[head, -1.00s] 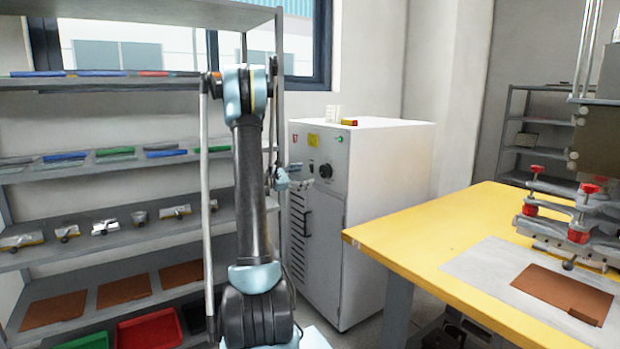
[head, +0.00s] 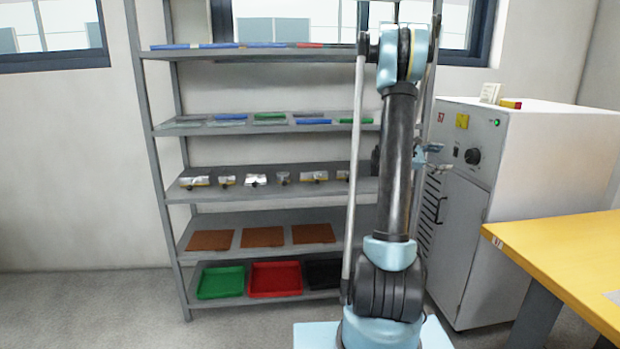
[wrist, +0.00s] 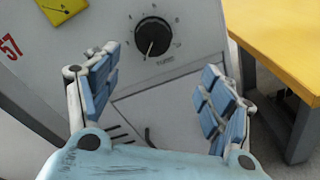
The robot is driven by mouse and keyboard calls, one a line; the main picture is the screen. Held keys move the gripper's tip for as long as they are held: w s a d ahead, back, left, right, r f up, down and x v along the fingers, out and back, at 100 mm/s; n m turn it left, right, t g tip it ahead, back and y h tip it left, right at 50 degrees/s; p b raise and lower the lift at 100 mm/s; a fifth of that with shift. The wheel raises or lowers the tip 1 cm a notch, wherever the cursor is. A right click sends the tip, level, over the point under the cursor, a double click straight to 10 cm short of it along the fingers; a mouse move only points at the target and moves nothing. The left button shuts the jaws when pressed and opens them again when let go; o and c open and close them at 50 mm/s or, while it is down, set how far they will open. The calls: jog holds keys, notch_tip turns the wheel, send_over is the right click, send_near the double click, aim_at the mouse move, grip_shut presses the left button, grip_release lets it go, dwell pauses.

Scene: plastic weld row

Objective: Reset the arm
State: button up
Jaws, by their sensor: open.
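My gripper (wrist: 158,95) is open in the wrist view, its two blue-padded fingers spread with nothing between them. It points toward the front of a white cabinet (wrist: 180,75) with a black dial (wrist: 152,36). In the head view my arm stands upright and folded in front of the shelf, and my gripper (head: 432,157) shows small to its right, in front of the cabinet (head: 545,160). I cannot tell how far the fingers are from the cabinet.
A grey shelf rack (head: 165,130) stands behind my arm, with metal parts, brown sheets and green (head: 221,282) and red (head: 275,279) trays. A yellow-topped table (head: 565,250) is at the right. Floor (head: 90,310) at the left is clear.

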jog(key=s+a+f+m+y, duration=0.3)
jog(key=s+a+f+y, duration=0.2)
jog(key=s+a, duration=0.8)
jog(key=s+a+f+m+y, duration=0.4)
jog(key=s+a+f+y, duration=0.1)
jog(key=s+a, duration=0.8)
jog(key=s+a+f+m+y, duration=0.4)
jog(key=s+a+y, duration=0.3)
jog(key=s+a, duration=0.6)
jog(key=shift+s+f+t, duration=0.35)
jog(key=shift+f+t, duration=0.05)
jog(key=shift+f, duration=0.15)
jog(key=shift+w+f, duration=0.2)
jog(key=shift+w, duration=0.25)
